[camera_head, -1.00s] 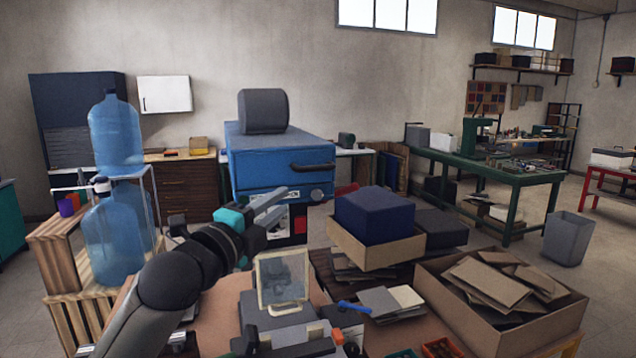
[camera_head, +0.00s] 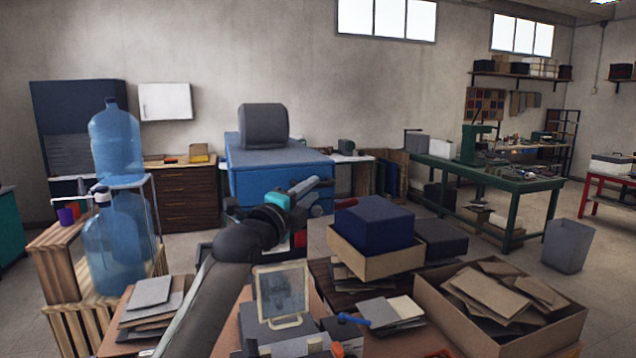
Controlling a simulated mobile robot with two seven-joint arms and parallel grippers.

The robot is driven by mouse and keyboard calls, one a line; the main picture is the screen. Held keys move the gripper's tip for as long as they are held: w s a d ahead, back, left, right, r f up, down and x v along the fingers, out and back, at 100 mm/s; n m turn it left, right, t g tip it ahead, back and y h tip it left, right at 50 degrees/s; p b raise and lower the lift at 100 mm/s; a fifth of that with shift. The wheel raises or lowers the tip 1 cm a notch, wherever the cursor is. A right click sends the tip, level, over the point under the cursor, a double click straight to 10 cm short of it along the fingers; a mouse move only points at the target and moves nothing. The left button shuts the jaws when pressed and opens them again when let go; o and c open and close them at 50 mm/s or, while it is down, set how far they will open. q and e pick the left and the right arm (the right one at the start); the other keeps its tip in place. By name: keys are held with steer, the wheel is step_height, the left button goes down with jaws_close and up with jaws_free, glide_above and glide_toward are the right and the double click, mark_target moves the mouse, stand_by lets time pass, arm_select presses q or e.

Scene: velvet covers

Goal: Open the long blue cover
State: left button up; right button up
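The long blue cover (camera_head: 262,184) is the upper part of a blue machine at the back centre. It looks closed, with a grey rounded block (camera_head: 263,126) on top. My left gripper (camera_head: 312,187) is in front of the right part of the cover's front face, where the dark handle showed earlier. The gripper and wrist hide the handle, so I cannot tell whether the fingers touch it or how far apart they are. My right gripper is not clearly in view.
A cardboard box with a dark blue block (camera_head: 374,224) stands right of my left arm. A larger box of cardboard pieces (camera_head: 495,335) is at the front right. Blue water bottles (camera_head: 116,140) stand at left. A framed panel (camera_head: 283,293) is below the arm.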

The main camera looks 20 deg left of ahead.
mark_target(316, 187)
arm_select(q)
steer(key=shift+x, duration=1.85)
jaws_close()
